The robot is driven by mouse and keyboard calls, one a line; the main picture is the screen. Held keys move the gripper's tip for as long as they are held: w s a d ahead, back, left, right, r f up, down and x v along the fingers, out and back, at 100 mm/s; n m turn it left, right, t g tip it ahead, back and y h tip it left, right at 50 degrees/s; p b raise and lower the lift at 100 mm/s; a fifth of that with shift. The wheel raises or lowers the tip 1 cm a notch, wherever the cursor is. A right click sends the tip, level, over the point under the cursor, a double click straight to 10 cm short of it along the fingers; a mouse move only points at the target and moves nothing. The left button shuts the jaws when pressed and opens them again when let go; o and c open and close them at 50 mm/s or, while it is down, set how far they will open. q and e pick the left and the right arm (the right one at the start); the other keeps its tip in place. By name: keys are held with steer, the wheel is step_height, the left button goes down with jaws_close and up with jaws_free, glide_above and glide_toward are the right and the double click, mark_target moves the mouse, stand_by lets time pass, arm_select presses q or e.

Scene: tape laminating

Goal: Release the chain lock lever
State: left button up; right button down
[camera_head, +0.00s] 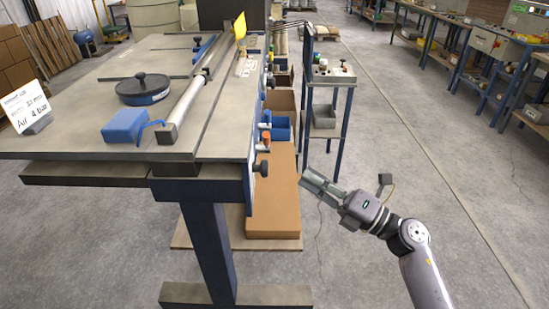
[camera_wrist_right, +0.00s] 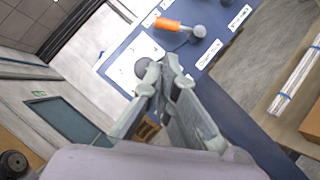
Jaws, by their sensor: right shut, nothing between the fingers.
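The blue side panel of the bench (camera_head: 252,155) carries several handles. An orange-handled lever (camera_wrist_right: 167,25) sticks out of it beside a small white label; it also shows in the head view (camera_head: 266,136). A dark round knob (camera_wrist_right: 141,67) sits on a white plate below it, partly behind my fingertips. I cannot read which handle is the chain lock lever. My right gripper (camera_head: 309,179) is shut and empty, to the right of the panel and lower than the orange lever in the head view. In the wrist view its fingertips (camera_wrist_right: 168,68) overlap the plate beside the knob; contact cannot be told. My left gripper is not in view.
The bench top (camera_head: 75,105) holds a blue block (camera_head: 124,126), a round black-topped item (camera_head: 143,88) and a long metal bar (camera_head: 184,107). A cardboard box (camera_head: 275,200) lies beneath the panel. A small cart (camera_head: 335,76) stands behind.

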steer(key=p+x, duration=0.2)
steer(key=x, duration=0.8)
steer(key=shift+p, duration=0.3)
